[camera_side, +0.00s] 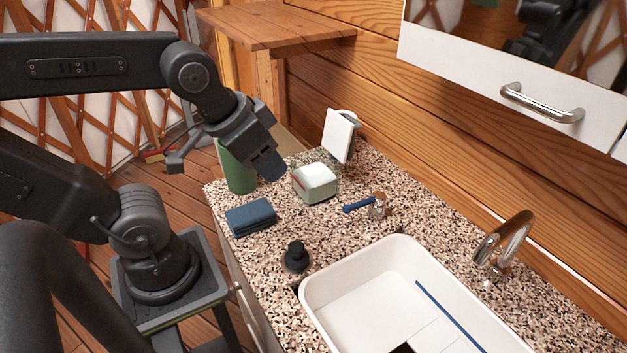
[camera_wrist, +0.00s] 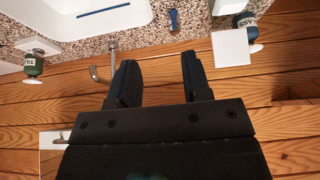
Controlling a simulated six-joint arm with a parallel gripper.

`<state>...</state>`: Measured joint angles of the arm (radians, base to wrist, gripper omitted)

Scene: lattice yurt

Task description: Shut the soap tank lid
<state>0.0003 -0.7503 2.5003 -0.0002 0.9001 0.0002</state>
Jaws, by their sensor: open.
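A white flat panel (camera_side: 340,135), which looks like the soap tank lid, stands up and tilted at the back of the counter. It shows as a white square (camera_wrist: 230,48) in the wrist view. A pale green box with a white top (camera_side: 316,184), perhaps the soap tank, sits in front of it. Its link to the panel is not clear. My gripper (camera_side: 268,166) is above the counter, left of the box and panel, apparently touching neither. In the wrist view my gripper (camera_wrist: 157,72) has its two dark fingers apart with nothing between them.
A green cylinder (camera_side: 237,168) stands behind my gripper. A white sink (camera_side: 330,290) with a chrome faucet (camera_side: 505,245) is at the right.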

